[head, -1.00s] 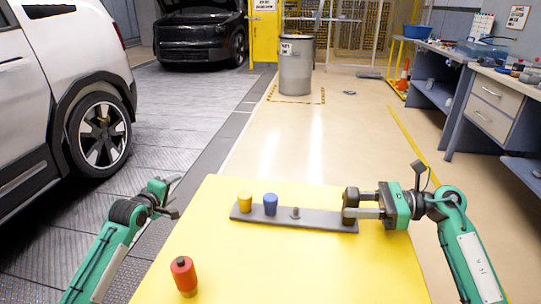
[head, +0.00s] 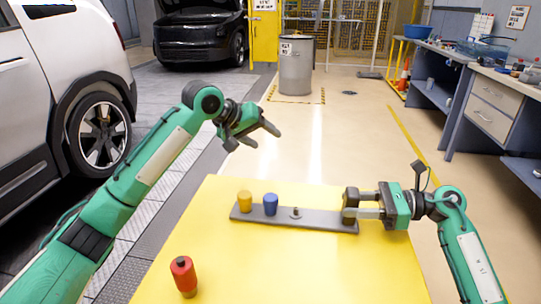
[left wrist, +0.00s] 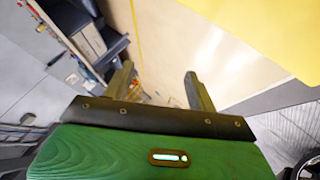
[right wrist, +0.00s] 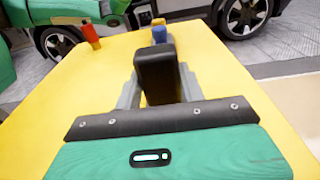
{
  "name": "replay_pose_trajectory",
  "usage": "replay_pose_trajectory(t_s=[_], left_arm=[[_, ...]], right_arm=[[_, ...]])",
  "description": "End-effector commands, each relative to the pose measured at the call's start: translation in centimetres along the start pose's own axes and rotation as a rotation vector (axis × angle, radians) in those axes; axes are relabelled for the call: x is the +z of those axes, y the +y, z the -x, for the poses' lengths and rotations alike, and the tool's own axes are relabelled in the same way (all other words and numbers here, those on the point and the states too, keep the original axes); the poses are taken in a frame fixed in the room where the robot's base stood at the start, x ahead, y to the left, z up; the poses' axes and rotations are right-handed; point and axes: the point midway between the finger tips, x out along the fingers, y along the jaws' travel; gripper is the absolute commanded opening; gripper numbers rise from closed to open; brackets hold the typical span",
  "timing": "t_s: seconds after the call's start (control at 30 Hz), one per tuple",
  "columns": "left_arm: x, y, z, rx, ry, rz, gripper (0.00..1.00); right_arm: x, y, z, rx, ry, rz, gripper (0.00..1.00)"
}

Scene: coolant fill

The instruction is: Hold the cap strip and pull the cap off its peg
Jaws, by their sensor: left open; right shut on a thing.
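The grey cap strip (head: 318,222) lies on the yellow table. A yellow cap (head: 245,201) and a blue cap (head: 270,204) sit on it toward its left end, and a short bare-looking peg (head: 295,213) stands right of them. My right gripper (head: 352,207) is shut at the strip's right end, on a dark block-like part (right wrist: 157,75) that shows between its fingers in the right wrist view. My left gripper (head: 268,136) is open and empty, raised above and behind the table's far left edge. In the left wrist view its fingers (left wrist: 160,85) are apart with nothing between.
A red bottle-like object (head: 183,276) with a dark top stands at the table's front left. The yellow table (head: 300,265) is clear in front of the strip. A white car (head: 60,90) is at left, a workbench (head: 490,85) at right.

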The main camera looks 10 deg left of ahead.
Motion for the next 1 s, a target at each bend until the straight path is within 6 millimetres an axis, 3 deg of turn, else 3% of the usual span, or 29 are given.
replay_pose_trajectory(t_s=[0.03,0.2,0.4,0.7,0.87,1.0], left_arm=[[0.9,1.4,0.0,-0.027,-0.061,-0.074,0.58],[4.7,4.5,0.5,-0.122,-0.286,-0.324,0.58],[8.1,6.0,2.5,-0.241,-0.541,-0.585,0.58],[10.2,6.2,5.2,-0.345,-0.771,-0.777,0.58],[10.7,5.7,5.0,-0.355,-0.798,-0.796,0.58],[11.7,4.5,3.7,-0.355,-0.798,-0.794,0.58]], right_arm=[[0.0,0.0,0.0,0.000,0.000,-0.001,0.22],[-0.1,0.0,0.0,0.000,0.000,-0.001,0.22],[-0.1,0.0,0.0,0.000,0.000,-0.001,0.22],[-0.1,0.0,0.0,0.001,0.000,-0.001,0.22],[-0.1,0.0,0.0,0.001,0.000,-0.001,0.22],[-0.1,0.0,0.0,0.001,0.000,-0.001,0.22]])
